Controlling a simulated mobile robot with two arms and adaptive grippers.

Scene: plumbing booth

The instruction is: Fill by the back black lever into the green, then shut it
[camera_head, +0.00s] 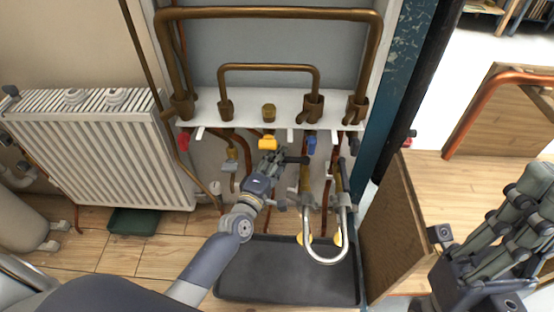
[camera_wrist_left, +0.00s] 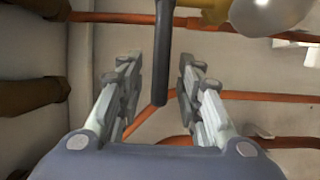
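My left gripper (camera_head: 285,160) reaches in among the valves below the white shelf. In the left wrist view its fingers (camera_wrist_left: 160,80) are open, with a black lever (camera_wrist_left: 162,60) between them and a gap on each side. This lever also shows in the head view (camera_head: 298,160), sticking out beside the fingertips. Another black lever (camera_head: 353,147) is further right. A dark green container (camera_head: 135,221) sits on the floor below the radiator; its inside is hard to see. My right gripper (camera_head: 515,225) is at the lower right, away from the valves; its opening is unclear.
A white radiator (camera_head: 100,145) stands left. A wooden panel (camera_head: 400,235) stands right of the tray.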

